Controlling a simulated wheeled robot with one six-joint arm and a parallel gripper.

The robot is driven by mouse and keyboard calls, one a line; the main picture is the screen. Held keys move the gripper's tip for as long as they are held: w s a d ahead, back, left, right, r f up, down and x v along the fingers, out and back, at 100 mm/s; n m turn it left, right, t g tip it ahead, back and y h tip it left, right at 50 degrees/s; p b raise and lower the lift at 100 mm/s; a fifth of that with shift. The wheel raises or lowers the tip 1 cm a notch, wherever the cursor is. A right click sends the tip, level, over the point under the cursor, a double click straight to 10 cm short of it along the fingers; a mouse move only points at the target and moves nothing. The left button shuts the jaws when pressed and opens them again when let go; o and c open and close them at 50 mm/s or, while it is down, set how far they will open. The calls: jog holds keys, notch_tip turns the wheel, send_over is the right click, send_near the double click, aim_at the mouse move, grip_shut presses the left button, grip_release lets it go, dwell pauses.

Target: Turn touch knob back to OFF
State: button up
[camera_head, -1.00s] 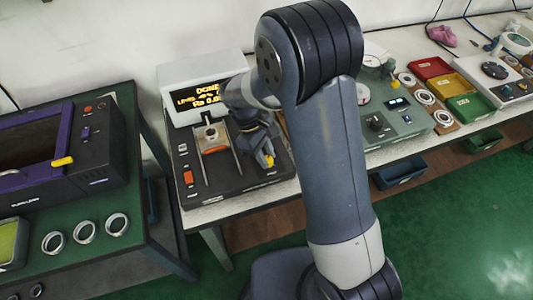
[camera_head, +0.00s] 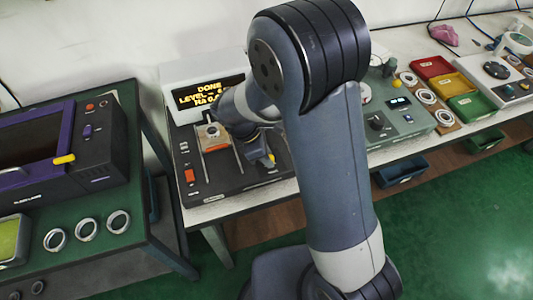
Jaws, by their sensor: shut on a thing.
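The black tester (camera_head: 230,187) stands on the bench with a display (camera_head: 209,92) at its back that reads DONE, LEVEL and Ra, the ends of the lines partly covered. My gripper (camera_head: 264,163) points down at the right part of its top panel, with a small yellow part at its tip. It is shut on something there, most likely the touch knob. The knob itself is hidden by the gripper, so its setting cannot be read. A ring-like part sits in the orange-fronted holder (camera_head: 215,146) between two rails, left of my gripper.
A red rocker switch (camera_head: 190,176) is at the panel's left. The purple-framed machine (camera_head: 50,150) and several rings (camera_head: 87,231) are on the left bench. A green gauge box (camera_head: 390,125) and coloured bins (camera_head: 450,85) stand to the right. My arm covers the middle.

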dwell(0.4)
jog(key=o, duration=1)
jog(key=shift+r, duration=0.1)
jog(key=v, duration=1)
jog(key=shift+a+r, duration=0.15)
jog(key=shift+r, duration=0.15)
jog(key=x, duration=1.1)
